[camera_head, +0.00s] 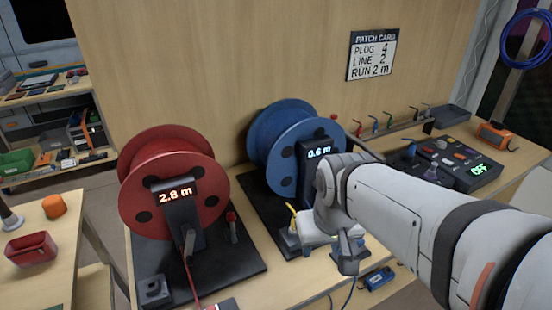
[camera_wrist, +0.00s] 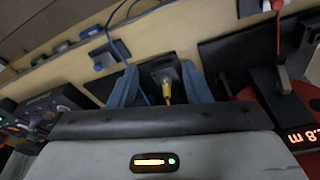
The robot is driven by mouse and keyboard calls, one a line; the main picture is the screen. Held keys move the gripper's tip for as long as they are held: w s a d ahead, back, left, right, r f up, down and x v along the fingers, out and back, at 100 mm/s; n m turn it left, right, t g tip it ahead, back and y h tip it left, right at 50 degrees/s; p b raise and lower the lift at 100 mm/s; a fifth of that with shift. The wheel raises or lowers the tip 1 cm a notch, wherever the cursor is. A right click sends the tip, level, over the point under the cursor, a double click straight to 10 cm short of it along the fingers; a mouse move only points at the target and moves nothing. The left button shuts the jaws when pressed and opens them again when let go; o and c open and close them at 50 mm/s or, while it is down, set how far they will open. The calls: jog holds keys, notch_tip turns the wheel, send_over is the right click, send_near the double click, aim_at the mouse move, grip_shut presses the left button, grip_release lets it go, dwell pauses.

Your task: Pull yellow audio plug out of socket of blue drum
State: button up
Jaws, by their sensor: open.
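The blue drum (camera_head: 275,130) stands on a dark base, with a display post reading 0.6 m partly behind my arm. The yellow audio plug (camera_head: 291,211) shows just left of my gripper (camera_head: 318,245) in the head view. In the wrist view, the yellow plug (camera_wrist: 167,92) is at a small black socket box (camera_wrist: 161,69). My gripper (camera_wrist: 159,68) is open, with one finger on each side of the plug and box. The lower part of the plug is hidden by the gripper body. I cannot tell whether either finger touches it.
The red drum (camera_head: 150,190), reading 2.8 m, stands close on the left with a red cable. A control panel (camera_head: 440,163) and an orange box (camera_head: 497,136) are at the right. A blue box (camera_head: 378,278) lies below my arm. A patch card (camera_head: 372,55) hangs on the wall.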

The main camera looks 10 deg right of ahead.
jog(key=w+f+g+p, duration=0.1)
jog(key=w+f+p, duration=0.1)
jog(key=w, duration=0.4)
jog(key=w+f+p, duration=0.2)
jog(key=w, duration=0.5)
jog(key=w+f+g+p, duration=0.1)
jog(key=w, duration=0.5)
jog(key=shift+w+a+f+g+p, duration=0.2)
jog(key=shift+a+f+g+p, duration=0.1)
jog(key=shift+f+p, duration=0.1)
jog(key=shift+w+f+n, duration=0.3)
jog(key=shift+f, duration=0.25)
notch_tip(320, 180, down, 7)
jog(key=shift+f+p, duration=0.2)
jog(key=shift+p, duration=0.3)
jog(key=shift+c, duration=0.2)
grip_shut()
